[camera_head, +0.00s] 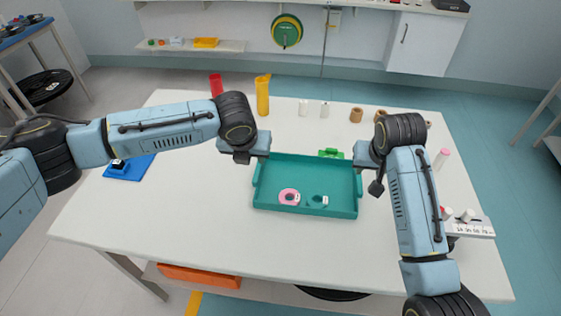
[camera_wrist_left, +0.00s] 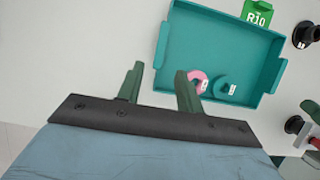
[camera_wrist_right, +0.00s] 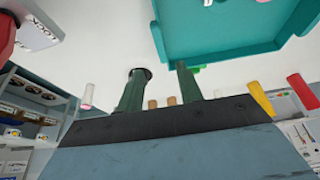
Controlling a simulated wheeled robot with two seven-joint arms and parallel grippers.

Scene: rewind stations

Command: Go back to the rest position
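A teal tray (camera_head: 307,163) sits on the white table, with a pink ring (camera_head: 289,196) and a small teal piece (camera_head: 318,200) in it; both also show in the left wrist view. My left gripper (camera_head: 252,158) is by the tray's left side. In the left wrist view its fingers (camera_wrist_left: 160,82) are apart with nothing held, the right one overlapping the tray's edge in the picture. My right gripper (camera_head: 366,162) is by the tray's right side. In the right wrist view its fingers (camera_wrist_right: 158,80) are apart and empty. The head view hides the fingertips.
A green card (camera_head: 331,153) lies behind the tray. Red (camera_head: 216,85) and yellow (camera_head: 262,95) cylinders and several small spools (camera_head: 356,115) stand along the back. A blue mat (camera_head: 130,167) is at left, a white labelled block (camera_head: 468,227) at right. The front of the table is clear.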

